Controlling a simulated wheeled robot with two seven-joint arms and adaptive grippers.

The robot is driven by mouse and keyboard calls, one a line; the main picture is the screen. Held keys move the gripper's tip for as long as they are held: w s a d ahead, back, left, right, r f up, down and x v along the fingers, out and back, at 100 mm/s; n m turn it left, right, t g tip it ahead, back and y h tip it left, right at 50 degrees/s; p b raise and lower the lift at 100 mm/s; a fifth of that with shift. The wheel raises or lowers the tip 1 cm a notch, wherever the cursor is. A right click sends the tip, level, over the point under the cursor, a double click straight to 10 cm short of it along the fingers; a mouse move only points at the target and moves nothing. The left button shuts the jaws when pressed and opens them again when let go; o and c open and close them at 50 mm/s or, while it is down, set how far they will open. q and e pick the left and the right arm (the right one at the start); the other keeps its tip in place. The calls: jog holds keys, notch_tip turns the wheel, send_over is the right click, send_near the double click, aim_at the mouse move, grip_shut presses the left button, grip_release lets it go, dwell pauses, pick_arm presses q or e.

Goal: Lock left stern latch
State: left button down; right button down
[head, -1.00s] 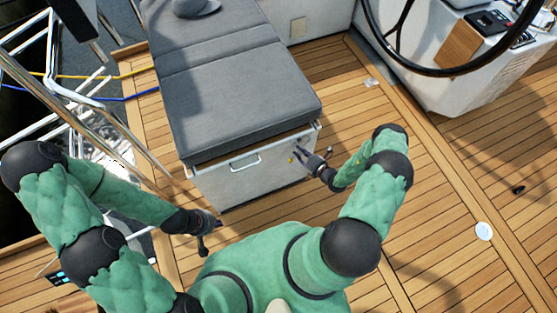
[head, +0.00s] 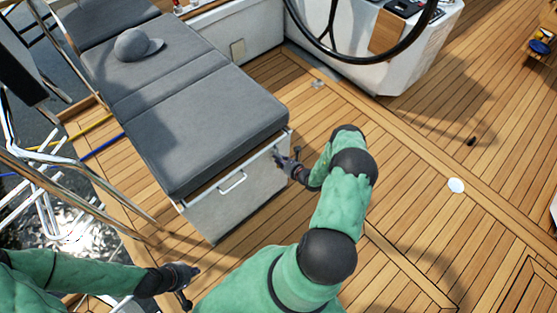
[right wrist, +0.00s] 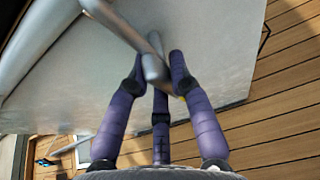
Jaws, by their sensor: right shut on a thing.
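My right gripper (head: 284,160) is at the upper right of the front face of a pale locker (head: 238,203) under grey cushions. In the right wrist view its purple fingers (right wrist: 160,82) close around a grey metal lever (right wrist: 152,66), which looks like the latch. In the head view the gripper hides the lever. A small yellow spot shows beside one fingertip in the wrist view. My left gripper (head: 186,280) hangs low at the bottom left, apart from the locker; its finger opening is unclear.
A white bar handle (head: 232,183) sits on the locker front. A grey cap (head: 137,45) lies on the cushions. Steel rails stand at the left edge. A steering wheel and console (head: 425,62) are at upper right. Open teak deck (head: 410,180) lies to the right.

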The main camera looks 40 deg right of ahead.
dwell(0.3)
jog(key=c, duration=1.1)
grip_release()
jog(key=shift+f, duration=0.1)
jog(key=shift+c, duration=0.2)
jog(key=v, duration=1.2)
